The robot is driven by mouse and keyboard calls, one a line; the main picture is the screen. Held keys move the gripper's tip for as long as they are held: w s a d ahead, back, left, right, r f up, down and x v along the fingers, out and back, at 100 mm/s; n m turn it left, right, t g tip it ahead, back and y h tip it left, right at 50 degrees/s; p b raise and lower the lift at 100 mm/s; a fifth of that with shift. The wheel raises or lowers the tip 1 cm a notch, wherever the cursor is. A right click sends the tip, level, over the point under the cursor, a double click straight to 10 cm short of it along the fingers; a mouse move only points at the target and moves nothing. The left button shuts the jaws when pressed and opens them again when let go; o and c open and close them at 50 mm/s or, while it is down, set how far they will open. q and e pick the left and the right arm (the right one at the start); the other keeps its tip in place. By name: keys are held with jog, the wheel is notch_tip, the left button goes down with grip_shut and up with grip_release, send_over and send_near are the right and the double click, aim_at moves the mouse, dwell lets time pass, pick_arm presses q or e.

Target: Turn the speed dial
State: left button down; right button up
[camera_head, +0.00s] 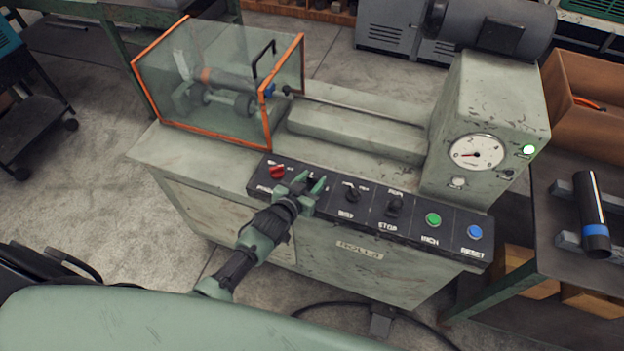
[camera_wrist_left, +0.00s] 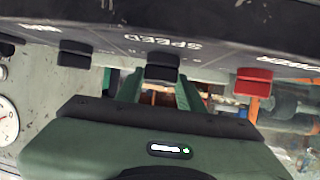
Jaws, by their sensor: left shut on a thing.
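The black speed dial (camera_wrist_left: 162,68) sits beside the label SPEED on the dark control panel (camera_head: 326,213), shown upside down in the left wrist view. My left gripper (camera_head: 308,186) reaches the panel from the front, just right of the red knob (camera_head: 277,171). In the left wrist view its two green fingers (camera_wrist_left: 160,92) are on either side of the speed dial, and they are shut on it. In the head view the gripper hides the dial. The dial's pointer setting cannot be made out. My right gripper is in neither view.
Right of the gripper on the panel are two black knobs (camera_head: 352,192), a green button (camera_head: 433,219) and a blue button (camera_head: 475,232). Behind stand an orange-framed clear guard (camera_head: 215,85) and a gauge (camera_head: 476,152). A black pipe with a blue band (camera_head: 592,215) rests at the right.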

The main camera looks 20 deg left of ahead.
pick_arm(q)
jog(key=shift+w+a+m+h, duration=0.1)
jog(key=shift+a+m+h, duration=0.25)
jog(key=shift+m+h, duration=0.45)
jog(key=shift+w+a+f+m+g+h+b, duration=0.1)
jog(key=shift+f+m+g+h+b, duration=0.1)
jog(key=shift+m+g+h+b, duration=0.45)
jog(key=m+g+h+b, duration=0.1)
jog(key=m+h+b, duration=0.1)
jog(key=m+g+h+b, duration=0.1)
jog(key=m+h+b, duration=0.1)
jog(key=shift+w+a+r+b, duration=0.1)
jog(key=shift+w+a+b, duration=0.1)
jog(key=shift+b, duration=0.2)
jog(key=shift+w+r+m+g+h+b, duration=0.1)
jog(key=shift+m+g+h+b, duration=1.05)
jog(key=shift+m+g, duration=0.15)
jog(key=shift+m+g+h, duration=0.3)
jog(key=shift+m+g, duration=0.05)
jog(key=shift+m, duration=0.1)
jog(key=shift+r, duration=0.1)
jog(key=c, duration=0.9)
grip_release()
jog(key=shift+d, duration=0.1)
